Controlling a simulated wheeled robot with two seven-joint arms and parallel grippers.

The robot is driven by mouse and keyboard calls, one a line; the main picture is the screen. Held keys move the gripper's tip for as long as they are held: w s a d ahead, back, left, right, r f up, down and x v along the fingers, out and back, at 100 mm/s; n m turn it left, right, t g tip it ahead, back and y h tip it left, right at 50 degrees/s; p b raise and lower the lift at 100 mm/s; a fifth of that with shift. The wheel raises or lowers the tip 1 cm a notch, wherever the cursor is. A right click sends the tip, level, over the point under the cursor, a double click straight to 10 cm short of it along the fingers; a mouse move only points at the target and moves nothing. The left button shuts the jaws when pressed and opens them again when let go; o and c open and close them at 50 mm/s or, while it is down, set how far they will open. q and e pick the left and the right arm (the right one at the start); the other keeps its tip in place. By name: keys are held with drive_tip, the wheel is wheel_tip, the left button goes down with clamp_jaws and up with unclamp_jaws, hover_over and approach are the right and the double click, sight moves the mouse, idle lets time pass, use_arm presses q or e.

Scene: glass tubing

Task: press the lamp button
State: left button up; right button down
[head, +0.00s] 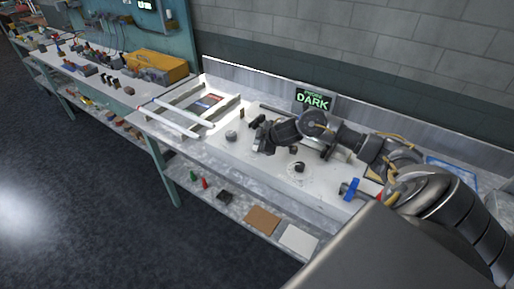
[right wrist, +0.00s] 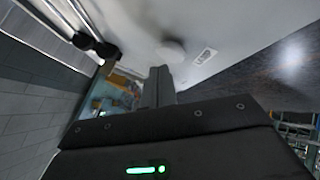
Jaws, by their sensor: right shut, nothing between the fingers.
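My right gripper (head: 258,132) hangs over the white bench top and points toward the left. Its fingers are shut and empty; they also show in the right wrist view (right wrist: 158,88). A small grey round piece (head: 231,135) stands on the bench just left of the gripper, apart from it in the picture. It looks like a button, but I cannot tell for sure that it is the lamp button. A blurred round shape (right wrist: 172,48) lies beyond the fingertips in the right wrist view. A sign (head: 313,98) at the back reads DARK in green. My left gripper is out of view.
A white frame with tubes (head: 188,112) lies left of the gripper. A dark knob on a dial (head: 299,167) is in front of my right arm. A blue piece (head: 350,188) stands near the front right. A yellow box (head: 155,67) sits on the far bench.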

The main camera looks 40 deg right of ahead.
drive_tip(key=shift+f, duration=0.15)
drive_tip(key=shift+f, duration=0.3)
drive_tip(key=shift+f+b, duration=0.3)
idle(0.3)
drive_tip(key=shift+r, duration=0.1)
drive_tip(key=shift+r+p, duration=0.6)
drive_tip(key=shift+p, duration=0.3)
wheel_tip(320, 180, up, 6)
drive_tip(key=p, duration=0.7)
drive_tip(key=shift+a, duration=0.1)
